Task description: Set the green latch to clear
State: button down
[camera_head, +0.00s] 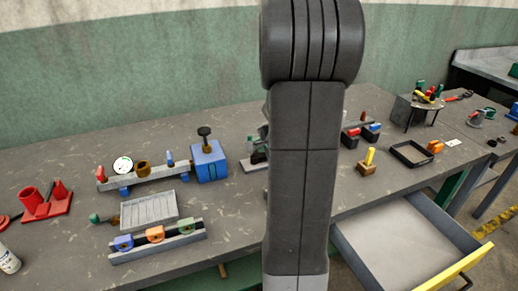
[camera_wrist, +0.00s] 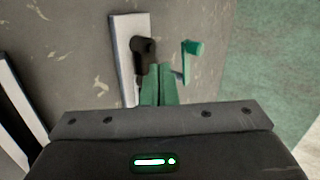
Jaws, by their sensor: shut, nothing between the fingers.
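In the wrist view, a green lever-like handle (camera_wrist: 190,50) stands beside a pale plate (camera_wrist: 124,50) with a dark post (camera_wrist: 143,50) on it. I cannot tell the latch's setting or read any mark. My gripper (camera_wrist: 157,70) is shut and empty, its greenish fingers together just below the dark post and left of the handle's lower end. Contact cannot be told. In the head view, a grey-based fixture with a dark green part (camera_head: 258,152) is partly hidden behind my arm.
A blue box (camera_head: 209,162) with a black knob stands left of my arm. A grey slatted tray (camera_head: 149,210) lies before it. A yellow-topped peg (camera_head: 369,158) and a black tray (camera_head: 411,152) are on the right. An open drawer (camera_head: 400,228) juts out at the front right.

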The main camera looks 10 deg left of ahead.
jog(key=v, duration=0.9)
jog(key=shift+a+r, duration=0.2)
jog(key=shift+a, duration=0.05)
jog(key=shift+s, duration=0.1)
